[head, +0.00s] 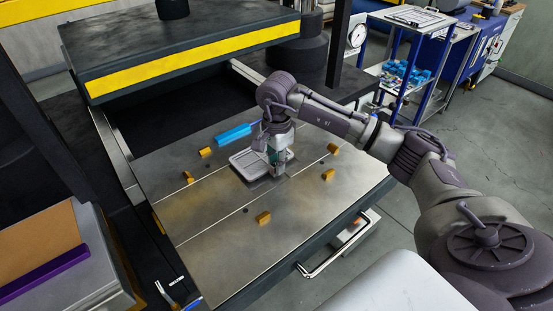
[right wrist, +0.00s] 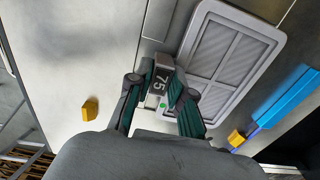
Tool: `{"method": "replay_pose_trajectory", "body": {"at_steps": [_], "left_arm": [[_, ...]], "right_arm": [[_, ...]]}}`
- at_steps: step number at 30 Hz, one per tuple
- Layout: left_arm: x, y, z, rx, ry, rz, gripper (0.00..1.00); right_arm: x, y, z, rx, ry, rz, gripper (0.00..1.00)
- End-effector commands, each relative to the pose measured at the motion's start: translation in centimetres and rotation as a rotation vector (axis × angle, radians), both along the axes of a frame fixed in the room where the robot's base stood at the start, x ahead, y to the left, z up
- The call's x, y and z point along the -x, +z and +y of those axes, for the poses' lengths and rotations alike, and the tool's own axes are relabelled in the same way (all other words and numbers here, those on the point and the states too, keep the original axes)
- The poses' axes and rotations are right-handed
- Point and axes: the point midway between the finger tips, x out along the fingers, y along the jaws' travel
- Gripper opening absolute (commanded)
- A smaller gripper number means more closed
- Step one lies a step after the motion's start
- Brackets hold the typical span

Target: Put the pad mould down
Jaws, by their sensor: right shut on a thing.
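The pad mould (head: 241,167) is a light grey, shallow rectangular tray with ribbed panels. It is over the middle of the metal plate (head: 215,235); I cannot tell whether it touches the plate. In the right wrist view the mould (right wrist: 236,58) lies tilted in the picture, with a grey tab marked 75 (right wrist: 160,84) at its near end. My right gripper (head: 279,170) points down at the mould's right end. In the right wrist view its fingers (right wrist: 162,92) are shut on that tab. My left gripper is not in view.
Several yellow blocks (head: 263,218) stand around the plate, clear of the mould. A blue bar (head: 233,134) lies behind it. A dark press head with a yellow stripe (head: 190,62) overhangs the rear. A dark post (head: 337,50) rises at the back right. The plate's front is mostly bare.

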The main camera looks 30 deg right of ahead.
Motion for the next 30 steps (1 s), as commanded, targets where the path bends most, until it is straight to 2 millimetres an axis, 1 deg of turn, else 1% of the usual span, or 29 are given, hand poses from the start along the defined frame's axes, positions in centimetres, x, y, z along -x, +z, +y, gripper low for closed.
{"method": "replay_pose_trajectory", "body": {"at_steps": [1,2,12,13,17,18,25,28,30], "left_arm": [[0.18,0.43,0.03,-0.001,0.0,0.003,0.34],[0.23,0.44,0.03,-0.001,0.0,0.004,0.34],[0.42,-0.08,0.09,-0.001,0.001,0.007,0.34],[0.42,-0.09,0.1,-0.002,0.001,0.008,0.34],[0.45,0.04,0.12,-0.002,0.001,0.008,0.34],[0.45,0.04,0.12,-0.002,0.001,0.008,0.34],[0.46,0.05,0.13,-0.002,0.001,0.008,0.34],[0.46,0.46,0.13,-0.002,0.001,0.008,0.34],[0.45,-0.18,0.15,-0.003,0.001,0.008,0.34]], "right_arm": [[0.0,-0.15,0.0,0.0,0.0,0.0,0.0],[-0.01,-0.36,0.01,-0.001,0.0,-0.001,0.0],[-0.08,-0.93,0.01,0.0,0.001,-0.004,0.0],[-0.03,-1.0,0.0,0.0,0.001,-0.001,0.22],[-0.03,-0.87,0.0,0.0,0.001,-0.001,0.44],[-0.03,-0.87,0.0,0.0,0.001,-0.001,0.45],[-0.04,-0.84,0.0,0.0,0.001,-0.001,0.45],[-0.04,-0.43,0.01,0.0,0.001,-0.001,0.45],[-0.13,-0.05,-0.03,0.001,0.001,-0.004,0.45]]}}
